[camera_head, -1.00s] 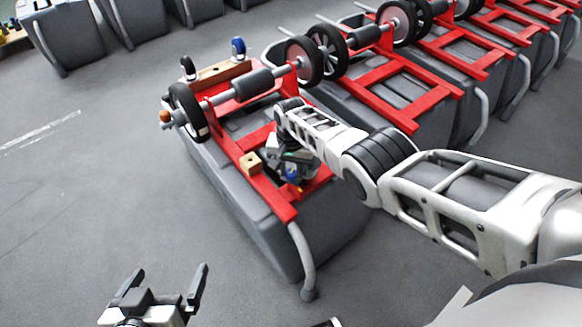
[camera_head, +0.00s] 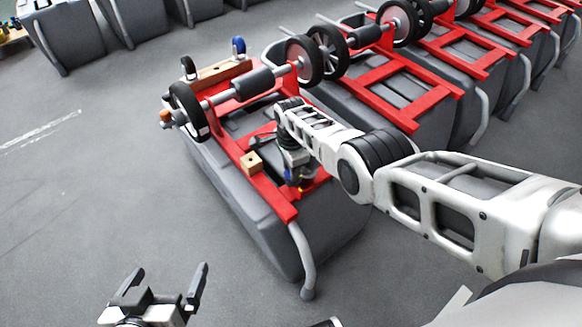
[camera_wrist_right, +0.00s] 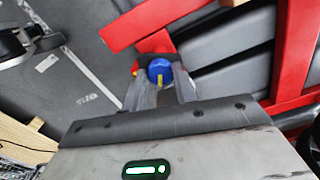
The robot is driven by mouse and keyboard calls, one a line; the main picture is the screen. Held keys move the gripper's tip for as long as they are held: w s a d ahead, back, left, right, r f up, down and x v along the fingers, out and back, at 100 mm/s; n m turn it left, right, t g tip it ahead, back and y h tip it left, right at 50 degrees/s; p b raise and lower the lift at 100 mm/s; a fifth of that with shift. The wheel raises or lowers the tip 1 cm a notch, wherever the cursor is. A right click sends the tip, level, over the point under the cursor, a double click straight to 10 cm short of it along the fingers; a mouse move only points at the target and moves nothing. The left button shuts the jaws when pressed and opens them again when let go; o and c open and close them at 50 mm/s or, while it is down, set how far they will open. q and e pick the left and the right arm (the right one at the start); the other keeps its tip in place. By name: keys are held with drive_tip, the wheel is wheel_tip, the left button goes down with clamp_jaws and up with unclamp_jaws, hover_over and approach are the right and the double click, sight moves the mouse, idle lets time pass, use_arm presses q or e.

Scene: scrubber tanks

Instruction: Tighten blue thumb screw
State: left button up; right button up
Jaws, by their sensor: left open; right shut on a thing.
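The blue thumb screw (camera_wrist_right: 158,69) sits between the two fingertips of my right gripper (camera_wrist_right: 161,82) in the right wrist view, with a small yellow mark on it. The fingers are shut on it. In the head view my right gripper (camera_head: 296,178) points down at the near end of the red frame (camera_head: 268,190) on the nearest grey tank, and a bit of blue (camera_head: 288,174) shows there. The screw's lower part is hidden. My left gripper (camera_head: 168,277) is open and empty, low over the floor, away from the tank.
More tanks stand at right. The left floor is clear.

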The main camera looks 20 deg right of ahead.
drive_tip(key=m, duration=0.6)
drive_tip(key=shift+w+d+r, duration=0.1)
drive_tip(key=shift+w+r, duration=0.15)
drive_tip(key=m, duration=0.6)
idle(0.5)
drive_tip(key=o, duration=1)
drive_tip(key=shift+b, duration=0.3)
drive_tip(key=shift+s+d, duration=0.1)
drive_tip(key=shift+d, duration=0.05)
